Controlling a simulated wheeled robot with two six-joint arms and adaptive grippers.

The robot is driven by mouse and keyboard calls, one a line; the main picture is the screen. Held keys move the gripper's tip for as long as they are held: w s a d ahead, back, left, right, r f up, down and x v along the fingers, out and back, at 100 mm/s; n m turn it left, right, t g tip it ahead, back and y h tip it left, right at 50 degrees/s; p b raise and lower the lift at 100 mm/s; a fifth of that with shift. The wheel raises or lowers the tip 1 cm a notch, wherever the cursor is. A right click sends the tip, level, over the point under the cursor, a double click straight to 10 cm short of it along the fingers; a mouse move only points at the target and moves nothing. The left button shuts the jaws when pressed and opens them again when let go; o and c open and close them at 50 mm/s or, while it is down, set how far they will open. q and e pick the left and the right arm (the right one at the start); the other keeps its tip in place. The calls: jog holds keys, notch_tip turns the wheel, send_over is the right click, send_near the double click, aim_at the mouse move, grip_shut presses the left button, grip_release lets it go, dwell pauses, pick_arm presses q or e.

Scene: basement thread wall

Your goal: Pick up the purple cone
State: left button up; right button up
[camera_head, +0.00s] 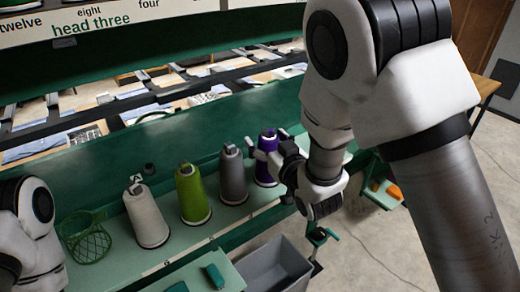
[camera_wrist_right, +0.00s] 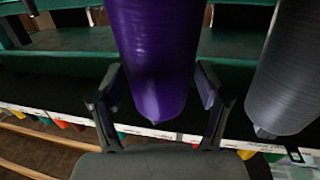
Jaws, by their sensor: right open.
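The purple cone (camera_head: 266,171) stands upright at the right end of a row of cones on the green shelf, its upper part partly covered by my right gripper. My right gripper (camera_head: 267,150) is open at this cone. In the right wrist view the purple cone (camera_wrist_right: 155,55) lies between the two spread fingers of my right gripper (camera_wrist_right: 157,92); I cannot tell whether either finger touches it. My left gripper is out of view; only part of my left arm shows at the left edge.
A grey cone (camera_head: 233,175) stands close beside the purple one, then a green cone (camera_head: 193,196) and a white cone (camera_head: 147,216). A green wire basket (camera_head: 86,238) is at the left. A grey bin (camera_head: 276,268) sits below the shelf.

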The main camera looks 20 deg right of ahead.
jog(key=shift+w, duration=0.1)
jog(key=shift+s+d+r, duration=0.1)
jog(key=shift+s+r, duration=0.15)
jog(key=shift+s, duration=0.2)
jog(key=shift+s+r, duration=0.2)
jog(key=shift+s, duration=0.1)
jog(key=c, duration=1.1)
jog(key=shift+w+f, duration=0.15)
jog(key=shift+f, duration=0.1)
grip_shut()
jog(key=shift+r, duration=0.15)
